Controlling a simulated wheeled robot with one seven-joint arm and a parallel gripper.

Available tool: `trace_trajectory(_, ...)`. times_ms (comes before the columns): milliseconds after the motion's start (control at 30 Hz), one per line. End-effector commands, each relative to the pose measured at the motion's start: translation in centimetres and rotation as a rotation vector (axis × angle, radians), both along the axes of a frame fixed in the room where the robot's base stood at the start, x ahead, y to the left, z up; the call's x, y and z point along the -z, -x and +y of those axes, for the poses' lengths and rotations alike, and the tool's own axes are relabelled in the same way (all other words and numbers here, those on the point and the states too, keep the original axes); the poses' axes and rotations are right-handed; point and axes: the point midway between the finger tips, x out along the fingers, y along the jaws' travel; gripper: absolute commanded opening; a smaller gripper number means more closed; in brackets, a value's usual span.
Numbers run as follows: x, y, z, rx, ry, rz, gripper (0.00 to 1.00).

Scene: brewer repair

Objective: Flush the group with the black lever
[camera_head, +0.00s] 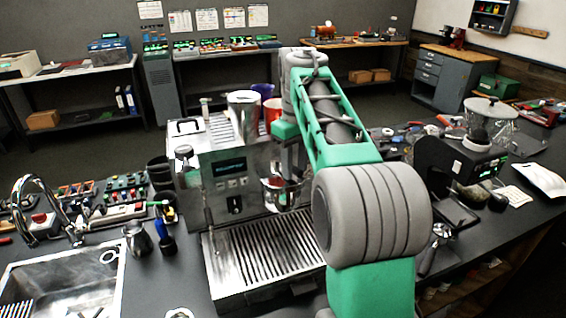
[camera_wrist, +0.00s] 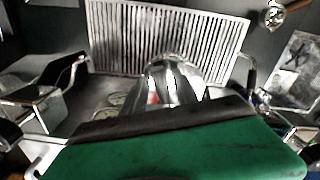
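The espresso machine (camera_head: 225,165) stands on the dark counter, with a metal front, a small display and buttons. A small black lever (camera_head: 235,204) seems to sit low on its front, left of my arm. The group is mostly hidden by my arm; a shiny rounded metal part (camera_head: 287,192) shows beside it. The slatted drip tray (camera_head: 262,258) lies below and also fills the top of the wrist view (camera_wrist: 165,35). My gripper is hidden behind my arm in the head view. In the wrist view, a shiny metal shape (camera_wrist: 175,82) lies beyond a green block; I cannot make out fingertips.
A sink with a tap (camera_head: 62,285) is at the left, with a steel pitcher (camera_head: 137,240) beside it. A grinder (camera_head: 460,165) and a portafilter (camera_head: 435,245) are at the right. Cups (camera_head: 243,108) stand on the machine's top.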

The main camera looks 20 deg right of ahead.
Motion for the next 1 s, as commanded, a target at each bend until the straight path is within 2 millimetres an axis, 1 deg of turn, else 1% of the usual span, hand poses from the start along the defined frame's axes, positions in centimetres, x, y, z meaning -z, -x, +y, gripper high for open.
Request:
trace_trajectory(100, 0.0, 0.0, 0.0, 0.0, 0.0, 0.0, 0.27)
trace_trajectory(333, -0.1, 0.1, 0.2, 0.023, 0.0, 0.0, 0.27)
trace_trajectory(633, -0.3, 0.5, 1.9, 0.234, 0.0, 0.0, 0.27)
trace_trajectory(767, 0.0, 0.5, 2.3, 0.297, 0.0, 0.0, 0.27)
trace_trajectory(1000, -0.1, 0.5, 3.6, 0.458, 0.0, -0.001, 0.27)
